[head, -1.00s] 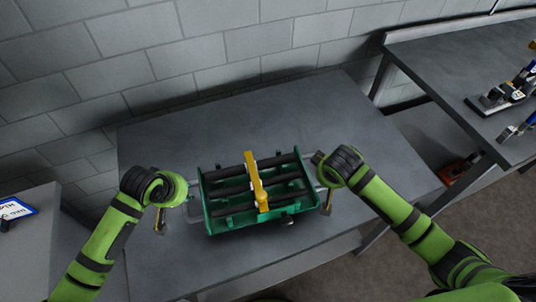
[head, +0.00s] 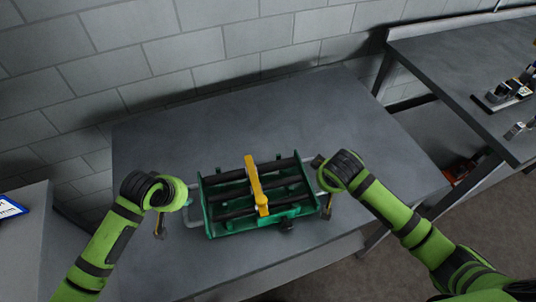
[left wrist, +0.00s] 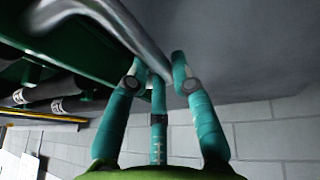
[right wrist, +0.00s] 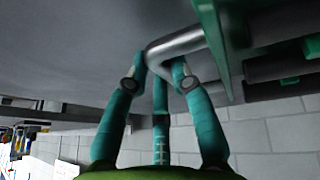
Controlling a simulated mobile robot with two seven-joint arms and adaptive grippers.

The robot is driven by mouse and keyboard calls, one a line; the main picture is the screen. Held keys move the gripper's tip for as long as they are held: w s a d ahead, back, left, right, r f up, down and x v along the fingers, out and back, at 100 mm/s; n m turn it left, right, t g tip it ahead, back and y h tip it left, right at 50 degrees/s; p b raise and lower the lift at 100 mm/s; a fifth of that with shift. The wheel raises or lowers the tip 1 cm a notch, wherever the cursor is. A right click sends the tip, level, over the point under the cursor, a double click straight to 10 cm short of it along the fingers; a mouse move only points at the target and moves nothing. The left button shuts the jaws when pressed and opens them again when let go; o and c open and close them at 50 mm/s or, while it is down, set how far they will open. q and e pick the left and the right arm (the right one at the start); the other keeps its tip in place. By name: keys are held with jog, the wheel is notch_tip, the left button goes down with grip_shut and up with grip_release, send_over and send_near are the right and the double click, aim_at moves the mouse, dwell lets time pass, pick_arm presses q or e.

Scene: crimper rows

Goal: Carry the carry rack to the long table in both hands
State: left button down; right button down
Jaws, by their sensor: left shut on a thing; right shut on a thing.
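The carry rack is a green tray (head: 220,226) with dark rods across it and a yellow bar (head: 255,185) over its middle. It is over the small grey table (head: 150,145); I cannot tell whether it touches the top. My left gripper (head: 168,208) is shut on the metal handle at the rack's left end; the handle also shows in the left wrist view (left wrist: 128,28). My right gripper (head: 323,190) is shut on the handle at the right end, and that handle shows in the right wrist view (right wrist: 178,44). The long table (head: 460,75) stands at the right.
Dark tools on a stand (head: 505,95) sit on the table at the right. A grey block wall (head: 230,45) runs behind. A grey surface with a blue-edged sign (head: 8,207) is at the left. An orange object (head: 458,170) lies low between the tables.

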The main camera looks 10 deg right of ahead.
pick_arm(q)
jog(key=shift+w+f, duration=0.15)
jog(key=shift+f, duration=0.05)
pick_arm(e)
jog(key=shift+w+d+f, duration=0.1)
jog(key=shift+f, duration=0.15)
pick_arm(q)
jog(key=c, duration=1.1)
grip_release()
jog(key=shift+s, duration=0.2)
pick_arm(e)
jog(key=c, duration=1.1)
grip_release()
jog(key=shift+s, duration=0.2)
pick_arm(q)
jog(key=shift+r, duration=0.1)
jog(key=shift+s+a+r, duration=0.1)
jog(key=shift+s+r, duration=0.1)
jog(key=shift+r, duration=0.15)
jog(key=v, duration=1.1)
pick_arm(e)
jog(key=v, duration=1.2)
